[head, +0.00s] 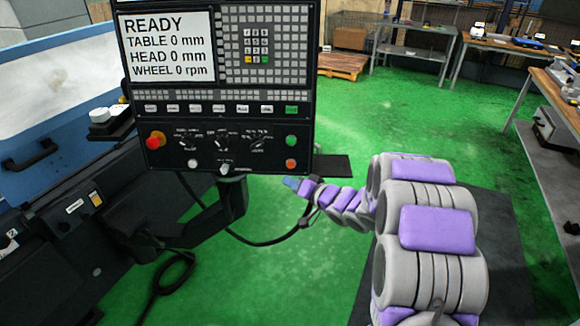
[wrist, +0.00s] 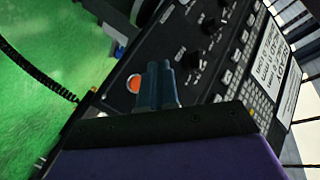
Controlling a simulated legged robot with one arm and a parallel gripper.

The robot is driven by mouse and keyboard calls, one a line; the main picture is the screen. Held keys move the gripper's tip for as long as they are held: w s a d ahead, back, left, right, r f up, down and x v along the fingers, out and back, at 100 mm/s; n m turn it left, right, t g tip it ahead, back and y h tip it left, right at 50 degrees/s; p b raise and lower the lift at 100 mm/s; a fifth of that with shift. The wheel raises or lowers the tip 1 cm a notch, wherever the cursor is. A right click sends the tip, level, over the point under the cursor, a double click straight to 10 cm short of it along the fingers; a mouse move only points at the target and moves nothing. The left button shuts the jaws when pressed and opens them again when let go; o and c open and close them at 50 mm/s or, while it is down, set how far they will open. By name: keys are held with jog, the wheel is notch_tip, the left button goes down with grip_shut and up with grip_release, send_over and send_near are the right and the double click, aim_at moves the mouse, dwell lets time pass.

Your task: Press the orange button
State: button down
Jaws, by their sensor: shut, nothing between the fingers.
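The orange button (head: 291,163) is a small round button at the lower right corner of the black control panel (head: 222,150), below a green button (head: 291,140). In the wrist view the orange button (wrist: 133,84) shows as an orange disc with a pale ring, just left of the fingers. My gripper (head: 291,183) appears just below the panel's lower right edge in the head view. In the wrist view my gripper (wrist: 158,66) has its blue fingers together and empty, pointing toward the panel. The frames do not show contact with the button; the exact gap is unclear.
The panel also carries a red knob (head: 155,140) at left, dials, a row of keys and a screen (head: 168,46) reading READY. A black cable (head: 240,238) hangs below. Open green floor (head: 400,120) lies to the right, with workbenches (head: 490,40) and a pallet (head: 342,65) behind.

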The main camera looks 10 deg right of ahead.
aim_at(291, 164)
jog(key=shift+w+d+f+p, duration=0.25)
jog(key=shift+w+p, duration=0.25)
jog(key=shift+w, duration=0.55)
jog(key=shift+w+d+f+p, duration=0.15)
jog(key=shift+w+d+p, duration=0.3)
jog(key=shift+w, duration=0.6)
jog(key=shift+w+d+f+p, duration=0.2)
jog(key=shift+w+p, duration=0.35)
jog(key=shift+w, duration=0.5)
jog(key=shift+w+r+p, duration=0.15)
jog(key=shift+w+p, duration=0.1)
jog(key=shift+p, duration=0.65)
jog(key=shift+w+d+f+p, duration=0.2)
jog(key=shift+w+p, duration=0.3)
jog(key=shift+p, duration=0.35)
jog(key=shift+s, duration=0.15)
dwell(0.4)
jog(key=shift+s+a+r, duration=0.2)
jog(key=shift+s, duration=0.45)
